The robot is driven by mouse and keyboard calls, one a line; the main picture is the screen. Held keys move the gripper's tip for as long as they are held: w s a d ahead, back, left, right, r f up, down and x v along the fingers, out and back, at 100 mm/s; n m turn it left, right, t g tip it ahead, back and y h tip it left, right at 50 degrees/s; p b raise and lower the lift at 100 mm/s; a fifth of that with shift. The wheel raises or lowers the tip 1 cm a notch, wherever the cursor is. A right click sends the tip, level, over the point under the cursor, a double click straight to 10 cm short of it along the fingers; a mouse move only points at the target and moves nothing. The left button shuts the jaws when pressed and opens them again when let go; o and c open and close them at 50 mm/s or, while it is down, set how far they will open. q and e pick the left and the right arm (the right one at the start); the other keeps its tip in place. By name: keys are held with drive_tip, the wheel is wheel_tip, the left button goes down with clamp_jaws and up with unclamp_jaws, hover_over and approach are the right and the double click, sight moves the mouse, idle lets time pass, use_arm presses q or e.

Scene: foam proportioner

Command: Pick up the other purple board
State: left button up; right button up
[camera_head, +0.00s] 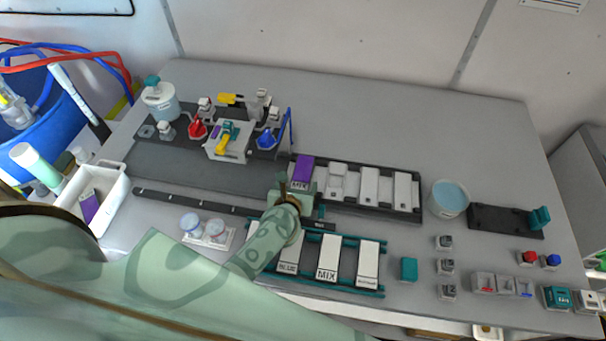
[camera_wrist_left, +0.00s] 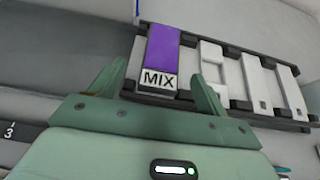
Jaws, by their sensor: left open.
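A purple board (camera_head: 302,168) with a white "MIX" label sits in the leftmost slot of the black rack (camera_head: 422,190) at the table's middle. In the left wrist view the purple board (camera_wrist_left: 165,50) lies between and beyond my open left fingers (camera_wrist_left: 160,85). My left gripper (camera_head: 296,188) is at the board's near, labelled end. I cannot tell whether the fingers touch it. Another purple piece (camera_head: 89,205) lies in the white bin (camera_head: 120,185) at the left. My right gripper is not seen.
White boards (camera_head: 369,186) fill the other rack slots. A teal rack (camera_head: 372,292) with white boards stands in front, partly behind my arm. A blue-topped tub (camera_head: 449,197) is to the right. Cups and a fixture with red and blue parts (camera_head: 228,140) stand at the back left.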

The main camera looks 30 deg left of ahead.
sight(302, 174)
use_arm(q)
drive_tip(key=shift+w+f, duration=0.15)
drive_tip(key=shift+w, duration=0.15)
drive_tip(key=b+x, duration=0.2)
drive_tip(key=x, duration=0.2)
drive_tip(key=shift+w+f, duration=0.1)
drive_tip(key=shift+w, duration=0.3)
drive_tip(key=shift+s, duration=0.1)
drive_tip(key=shift+c, duration=0.3)
drive_tip(key=c, duration=1)
